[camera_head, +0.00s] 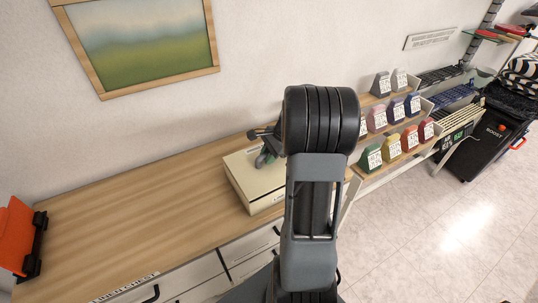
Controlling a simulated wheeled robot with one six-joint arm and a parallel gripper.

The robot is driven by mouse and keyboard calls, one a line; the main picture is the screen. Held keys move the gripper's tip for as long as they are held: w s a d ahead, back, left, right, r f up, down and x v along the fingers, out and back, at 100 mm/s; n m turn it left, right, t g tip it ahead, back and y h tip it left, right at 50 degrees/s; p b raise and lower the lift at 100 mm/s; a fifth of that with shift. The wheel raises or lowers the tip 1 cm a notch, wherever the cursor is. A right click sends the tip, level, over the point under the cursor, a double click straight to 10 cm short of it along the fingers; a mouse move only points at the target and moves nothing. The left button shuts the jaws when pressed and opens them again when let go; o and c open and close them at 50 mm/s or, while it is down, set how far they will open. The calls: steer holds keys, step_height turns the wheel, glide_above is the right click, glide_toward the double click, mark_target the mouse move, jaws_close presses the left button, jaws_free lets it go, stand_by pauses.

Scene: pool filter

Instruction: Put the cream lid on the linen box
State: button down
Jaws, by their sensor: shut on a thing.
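A cream box shape stands on the wooden counter, right of its middle. Its flat top, which looks like the cream lid (238,168), covers the linen box (262,203), whose front wall shows below. I cannot tell from here whether the lid sits fully on the rim. My gripper (263,160) is at the top of the lid, pointing down, and is shut on the lid, probably by a small handle. My own arm hides the right part of the box and lid and part of the gripper.
The wooden counter (130,225) is bare to the left, up to an orange object (14,235) on a black stand. Drawers are below. A stepped rack of coloured packets (390,145) stands right of my arm. A framed picture (140,40) hangs on the wall.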

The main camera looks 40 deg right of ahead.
steer(key=shift+f, duration=0.35)
stand_by(0.3)
steer(key=c, duration=0.9)
jaws_free()
steer(key=v, duration=1.4)
steer(key=shift+b, duration=0.4)
steer(key=shift+f, duration=0.1)
